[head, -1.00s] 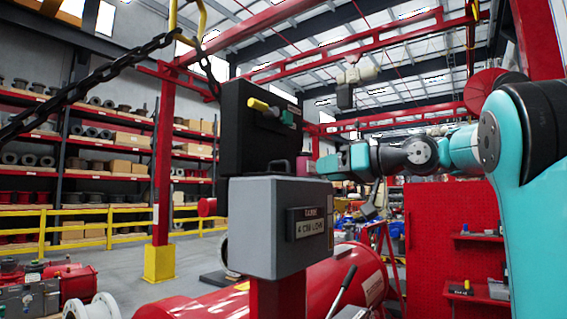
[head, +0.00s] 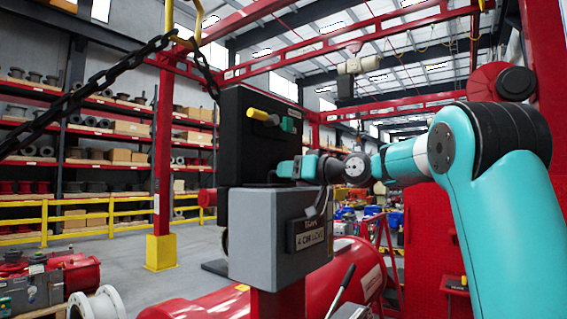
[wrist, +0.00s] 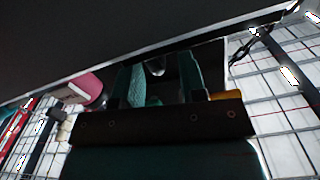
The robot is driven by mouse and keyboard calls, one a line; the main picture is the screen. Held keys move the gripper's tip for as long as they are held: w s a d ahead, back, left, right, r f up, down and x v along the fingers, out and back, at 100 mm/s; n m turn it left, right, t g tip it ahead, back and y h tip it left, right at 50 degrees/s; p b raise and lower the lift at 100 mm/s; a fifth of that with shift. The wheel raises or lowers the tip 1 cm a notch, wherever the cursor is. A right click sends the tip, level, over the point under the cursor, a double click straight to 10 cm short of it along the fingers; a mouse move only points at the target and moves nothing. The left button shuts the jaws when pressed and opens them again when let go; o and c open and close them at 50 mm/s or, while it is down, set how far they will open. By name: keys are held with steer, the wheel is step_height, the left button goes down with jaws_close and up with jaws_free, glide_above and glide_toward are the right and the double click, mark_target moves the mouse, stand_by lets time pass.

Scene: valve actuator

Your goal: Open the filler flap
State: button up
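My gripper (head: 284,169) is in front of the lower part of the black box (head: 240,150), just above the grey box (head: 265,245). In the wrist view my gripper (wrist: 161,68) has its two teal fingers apart, with a small shiny rounded piece (wrist: 156,68) between or just beyond their tips. A broad dark surface (wrist: 120,35) lies close over the fingers; I cannot tell whether it is the filler flap. I cannot tell whether the fingers touch anything. No part is clearly recognisable as the flap.
A yellow-tipped lever (head: 262,115) sticks out of the black box. A pink cylinder (wrist: 88,88) is close to the left of my fingers. The grey box carries a label plate (head: 308,234). A chain (head: 90,90) hangs at the left. A red tank (head: 200,306) lies below.

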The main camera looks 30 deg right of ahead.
mark_target(270, 178)
steer(key=shift+p+x, duration=0.3)
steer(key=shift+x, duration=0.75)
jaws_close()
